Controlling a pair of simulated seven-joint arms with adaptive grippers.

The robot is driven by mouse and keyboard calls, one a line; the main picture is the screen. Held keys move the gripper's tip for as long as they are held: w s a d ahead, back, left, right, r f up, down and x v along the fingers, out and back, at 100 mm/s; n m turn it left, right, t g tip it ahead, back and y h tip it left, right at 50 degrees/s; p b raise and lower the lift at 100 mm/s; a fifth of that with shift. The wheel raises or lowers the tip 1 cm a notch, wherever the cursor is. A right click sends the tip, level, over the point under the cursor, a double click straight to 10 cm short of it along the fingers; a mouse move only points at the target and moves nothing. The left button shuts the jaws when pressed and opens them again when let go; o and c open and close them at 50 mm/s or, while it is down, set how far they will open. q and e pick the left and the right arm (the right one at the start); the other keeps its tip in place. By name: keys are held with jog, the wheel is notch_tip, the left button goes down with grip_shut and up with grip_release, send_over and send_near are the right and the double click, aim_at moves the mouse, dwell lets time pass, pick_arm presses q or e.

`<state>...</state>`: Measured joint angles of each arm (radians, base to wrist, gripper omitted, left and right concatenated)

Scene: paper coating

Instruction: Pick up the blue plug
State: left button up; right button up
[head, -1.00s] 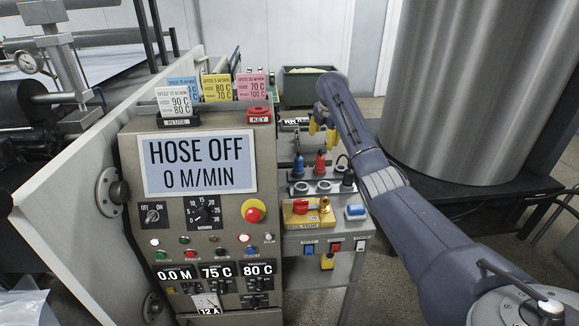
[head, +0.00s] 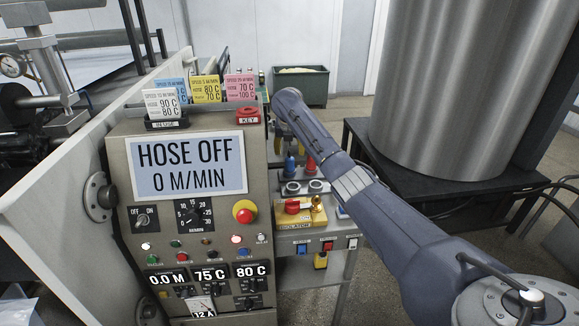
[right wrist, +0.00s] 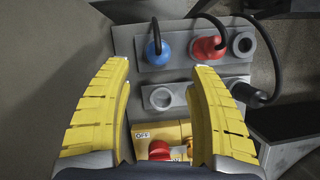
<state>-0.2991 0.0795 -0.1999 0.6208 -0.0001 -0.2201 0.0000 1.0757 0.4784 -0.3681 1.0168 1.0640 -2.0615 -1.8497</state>
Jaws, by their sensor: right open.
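The blue plug (head: 290,166) stands upright in the rear row of the socket panel, left of the red plug (head: 311,165). In the right wrist view the blue plug (right wrist: 157,51) sits in a grey socket plate with a dark cable curving up from it. My right gripper (right wrist: 161,72) is open and empty. Its yellow fingers point toward the panel, and the blue plug shows between and beyond the fingertips, nearer the left one. My left gripper is not in view.
The red plug (right wrist: 209,47) and its black cable are close beside the blue one. Empty sockets (right wrist: 163,98) and a yellow isolator box with a red switch (head: 300,212) lie in front. The control cabinet (head: 125,255) stands left; a metal drum (head: 450,85) stands right.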

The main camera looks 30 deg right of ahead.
aim_at(290, 159)
jog(key=shift+x, duration=4.45)
jog(key=shift+a, duration=0.15)
jog(key=shift+c, duration=0.5)
grip_shut()
